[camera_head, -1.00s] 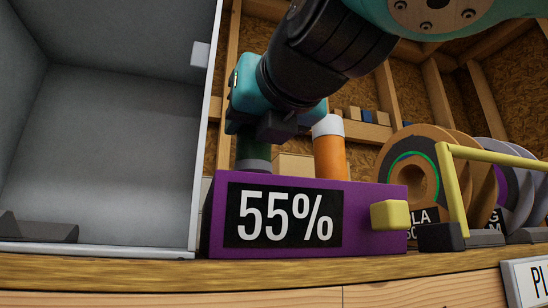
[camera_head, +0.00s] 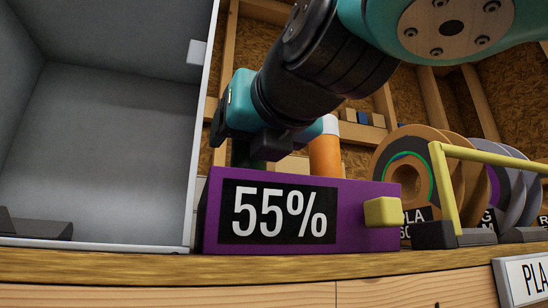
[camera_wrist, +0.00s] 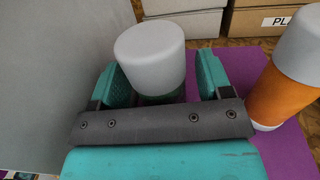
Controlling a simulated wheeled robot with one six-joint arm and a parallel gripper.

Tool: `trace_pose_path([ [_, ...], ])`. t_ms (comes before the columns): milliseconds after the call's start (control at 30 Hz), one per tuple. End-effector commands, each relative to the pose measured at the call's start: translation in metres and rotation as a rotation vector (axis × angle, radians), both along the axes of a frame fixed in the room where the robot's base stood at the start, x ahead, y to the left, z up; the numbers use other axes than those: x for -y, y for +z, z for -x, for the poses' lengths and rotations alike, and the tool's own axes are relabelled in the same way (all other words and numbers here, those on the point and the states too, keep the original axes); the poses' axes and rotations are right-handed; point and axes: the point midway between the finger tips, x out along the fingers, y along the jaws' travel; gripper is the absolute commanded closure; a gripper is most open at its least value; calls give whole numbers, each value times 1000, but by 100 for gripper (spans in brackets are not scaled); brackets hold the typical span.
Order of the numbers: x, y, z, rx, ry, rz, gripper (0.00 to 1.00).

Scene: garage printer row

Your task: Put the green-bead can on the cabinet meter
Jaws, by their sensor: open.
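The green-bead can (camera_wrist: 150,52) has a pale grey-white lid, and a strip of its dark green body shows below it in the wrist view. It stands upright between the two teal fingers of my gripper (camera_wrist: 160,72), which is open around it. In the head view the can's dark green side (camera_head: 243,154) shows under my gripper, above the purple cabinet meter (camera_head: 352,205) reading 55%. The can's foot is hidden behind the meter's top edge, so I cannot see its contact. The meter's purple top (camera_wrist: 245,75) also shows in the wrist view.
An orange can with a white lid (camera_head: 325,154) stands to the right of my gripper, close to it in the wrist view (camera_wrist: 283,85). An open grey cabinet (camera_head: 110,130) is at left. A yellow handle (camera_head: 445,185) and filament spools (camera_head: 405,165) are at right.

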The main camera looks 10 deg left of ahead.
Motion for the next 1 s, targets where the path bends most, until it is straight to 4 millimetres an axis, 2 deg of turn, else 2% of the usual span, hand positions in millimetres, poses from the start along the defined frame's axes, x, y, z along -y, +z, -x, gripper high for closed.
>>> trace_pose_path([
  [133, 0, 7, 0, 0, 0, 0, 28],
  [300, 21, -2, 28, -1, 7, -4, 28],
  [600, 60, 1, 78, -1, 8, -3, 28],
  [800, 73, 3, 91, 0, 3, -1, 28],
  [1000, 76, 3, 94, -1, 0, 1, 28],
])
